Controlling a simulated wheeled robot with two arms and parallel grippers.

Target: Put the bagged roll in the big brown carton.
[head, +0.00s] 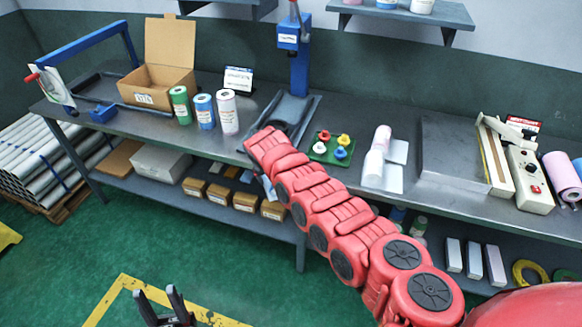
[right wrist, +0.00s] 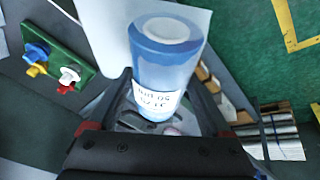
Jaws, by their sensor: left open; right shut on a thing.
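The big brown carton (head: 172,78) stands open at the back left of the bench, with its back flap upright and a white label on its front. My right gripper (right wrist: 172,118) is shut on a blue roll (right wrist: 164,62) with a pale round end and a white printed label. I cannot clearly tell the bag around it. In the head view my red right arm hides most of that gripper; a small blue and white patch shows beside the arm at the bench's front edge. My left gripper (head: 164,300) is open and empty, low over the green floor.
Green, blue and white rolls (head: 204,110) stand just right of the carton. A blue press (head: 293,55) and a dark tray lie further right. A green board with coloured knobs (head: 332,148) is beside my right arm. A blue frame (head: 95,60) stands left of the carton.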

